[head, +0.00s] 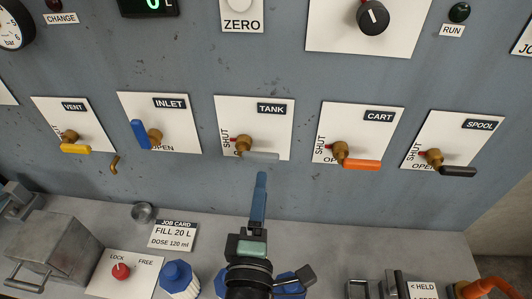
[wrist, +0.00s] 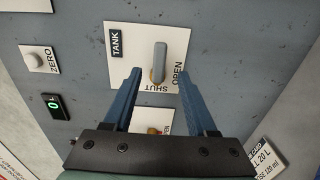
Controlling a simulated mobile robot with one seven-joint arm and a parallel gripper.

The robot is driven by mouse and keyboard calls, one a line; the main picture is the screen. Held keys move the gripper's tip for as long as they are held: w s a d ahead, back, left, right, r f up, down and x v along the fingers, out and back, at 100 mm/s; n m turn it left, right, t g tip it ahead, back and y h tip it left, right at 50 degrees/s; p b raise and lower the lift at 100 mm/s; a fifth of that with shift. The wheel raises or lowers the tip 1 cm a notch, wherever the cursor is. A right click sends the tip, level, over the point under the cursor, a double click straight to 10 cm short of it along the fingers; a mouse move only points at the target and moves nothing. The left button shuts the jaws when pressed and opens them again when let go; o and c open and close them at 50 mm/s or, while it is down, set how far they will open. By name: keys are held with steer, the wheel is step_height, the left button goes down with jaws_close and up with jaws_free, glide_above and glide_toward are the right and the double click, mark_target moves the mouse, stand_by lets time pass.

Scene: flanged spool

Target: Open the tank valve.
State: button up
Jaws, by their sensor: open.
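The tank valve (head: 244,146) sits on a white plate labelled TANK, in the middle of the valve row. Its grey lever (head: 262,157) lies level and points right. SHUT is printed to the left of the brass hub, with a small red tip beside it. OPEN is printed below and partly hidden by the lever. The lever also shows in the wrist view (wrist: 160,60), between my fingertips as seen there. My gripper (head: 261,178) is open and empty, with its blue fingers just below the plate in the head view. I see no contact with the lever.
The inlet valve's blue lever (head: 140,134) is to the left and the cart valve's orange lever (head: 361,164) to the right. A shelf below holds a job card (head: 173,235), a blue-capped container (head: 177,275) and a metal box (head: 52,248).

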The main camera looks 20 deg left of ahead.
mark_target(266, 161)
steer(key=p+x, duration=0.1)
steer(key=x, duration=0.8)
steer(key=shift+w, duration=0.15)
jaws_close()
stand_by(1.1)
